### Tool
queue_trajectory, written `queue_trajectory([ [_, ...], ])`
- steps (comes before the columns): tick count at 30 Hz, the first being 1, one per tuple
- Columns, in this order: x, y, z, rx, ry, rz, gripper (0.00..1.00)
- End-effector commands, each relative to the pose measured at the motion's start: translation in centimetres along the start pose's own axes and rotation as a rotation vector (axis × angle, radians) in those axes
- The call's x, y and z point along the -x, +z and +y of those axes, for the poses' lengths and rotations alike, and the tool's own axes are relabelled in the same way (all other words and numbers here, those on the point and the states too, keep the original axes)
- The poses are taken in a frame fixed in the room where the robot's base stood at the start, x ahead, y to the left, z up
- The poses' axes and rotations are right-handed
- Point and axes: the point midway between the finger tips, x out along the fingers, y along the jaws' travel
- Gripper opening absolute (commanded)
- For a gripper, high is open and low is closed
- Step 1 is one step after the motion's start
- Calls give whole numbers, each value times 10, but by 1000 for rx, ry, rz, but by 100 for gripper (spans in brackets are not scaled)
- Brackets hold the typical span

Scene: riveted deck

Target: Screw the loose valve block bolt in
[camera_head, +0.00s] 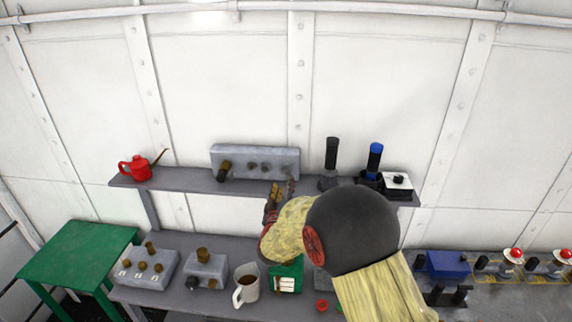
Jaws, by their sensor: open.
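A long grey block (255,154), which looks like the valve block, sits on the upper shelf against the wall. A brown bolt-like piece (224,170) sticks out of its front at the left end, farther than the small dark heads (264,167) to its right. Whether it is the loose bolt I cannot tell for sure. My gripper (282,188) is open in front of the block's right part, to the right of the protruding piece. Nothing shows between its fingers. My arm hides part of the shelf and bench.
A red oil can (136,168) stands left on the shelf (185,186); black and blue handled tools (375,158) and a white box (397,184) stand right. Below are grey blocks with brass knobs (205,268), a white mug (246,284) and a green box (287,276). A green table (78,252) is left.

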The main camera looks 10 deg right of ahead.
Motion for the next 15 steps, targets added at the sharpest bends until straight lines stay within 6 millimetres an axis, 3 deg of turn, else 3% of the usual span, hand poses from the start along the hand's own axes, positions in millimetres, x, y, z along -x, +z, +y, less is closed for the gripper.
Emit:
queue_trajectory([
  [15, -66, 0, 2, 6, 9, 2, 42],
])
